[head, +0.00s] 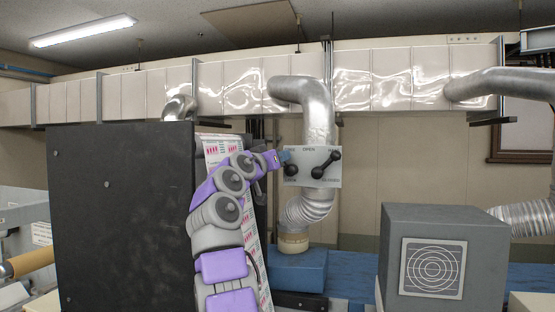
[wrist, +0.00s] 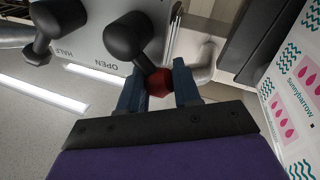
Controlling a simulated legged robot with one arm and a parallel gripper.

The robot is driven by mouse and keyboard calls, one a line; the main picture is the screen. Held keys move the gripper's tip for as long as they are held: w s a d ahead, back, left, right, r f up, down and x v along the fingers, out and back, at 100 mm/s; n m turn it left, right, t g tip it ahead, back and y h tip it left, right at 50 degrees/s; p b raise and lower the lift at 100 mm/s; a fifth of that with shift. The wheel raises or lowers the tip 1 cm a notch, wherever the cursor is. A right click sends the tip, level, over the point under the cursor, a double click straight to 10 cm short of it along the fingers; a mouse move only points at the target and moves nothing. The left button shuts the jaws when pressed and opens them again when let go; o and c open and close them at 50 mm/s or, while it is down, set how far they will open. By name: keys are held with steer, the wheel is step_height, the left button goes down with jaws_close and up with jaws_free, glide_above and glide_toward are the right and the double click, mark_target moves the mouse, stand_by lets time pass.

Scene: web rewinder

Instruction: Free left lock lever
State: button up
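A pale panel (head: 312,180) carries two black levers. The left lever (head: 291,170) shows its dark rounded end in the head view; its upper part is hidden behind my gripper. The right lever (head: 326,165) lies tilted, upper end to the right. My gripper (head: 284,157) is at the panel's left side, by the left lever. In the wrist view the near black lever (wrist: 128,38) has a red faceted end (wrist: 159,83) between my two blue fingers (wrist: 160,88). I cannot tell whether both fingers touch it. The other lever (wrist: 55,20) stands apart to the left.
A large black cabinet (head: 120,215) stands left of my arm, with a printed web (head: 215,150) beside it; it shows right in the wrist view (wrist: 295,90). Silver ducts (head: 318,115) run above and below the panel. A grey box (head: 440,220) stands right.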

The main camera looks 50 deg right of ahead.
steer(key=o, duration=0.4)
steer(key=shift+w+d+f, duration=0.2)
steer(key=shift+w, duration=0.1)
steer(key=shift+s+d+r, duration=0.1)
steer(key=shift+s, duration=0.05)
steer(key=shift+a+b, duration=0.55)
steer(key=shift+a, duration=0.1)
steer(key=b+v, duration=0.7)
steer(key=v, duration=0.9)
steer(key=shift+b, duration=0.4)
